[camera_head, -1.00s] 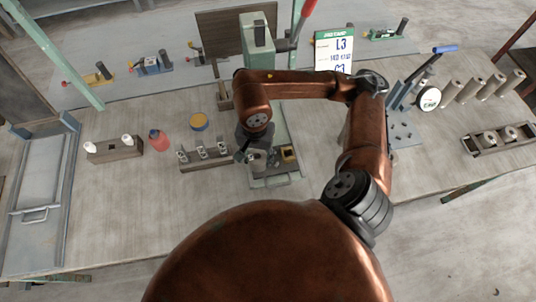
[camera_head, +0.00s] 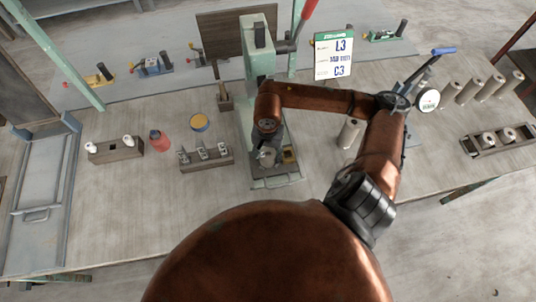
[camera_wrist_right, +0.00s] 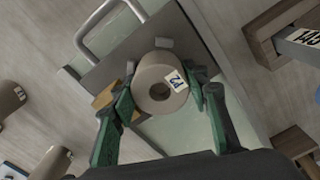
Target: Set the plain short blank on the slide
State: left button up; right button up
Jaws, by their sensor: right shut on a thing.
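My right gripper (camera_head: 268,150) is shut on a short, tan, hollow cylinder blank (camera_head: 267,158), at the front of the green press. In the right wrist view the gripper's green fingers (camera_wrist_right: 163,90) sit on either side of the blank (camera_wrist_right: 152,74), which shows its round hole and a small white label with dark marks. Behind it in that view lies the grey slide plate (camera_wrist_right: 118,62) with a loop handle. I cannot tell whether the blank touches the plate. My left gripper is not in view.
The press column (camera_head: 259,62) rises just behind the gripper. A wooden rack (camera_head: 206,164) with metal pieces stands to its left. One tan cylinder (camera_head: 349,134) stands to the right; several more (camera_head: 465,92) stand at far right, near a tray (camera_head: 472,148). A sign (camera_head: 333,56) stands behind.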

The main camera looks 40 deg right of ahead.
aim_at(268, 156)
jog(key=shift+f+b, duration=0.2)
jog(key=shift+b, duration=0.1)
jog(key=o, duration=1.1)
jog(key=shift+r, duration=0.1)
notch_tip(268, 156, up, 12)
jog(key=shift+r, duration=0.15)
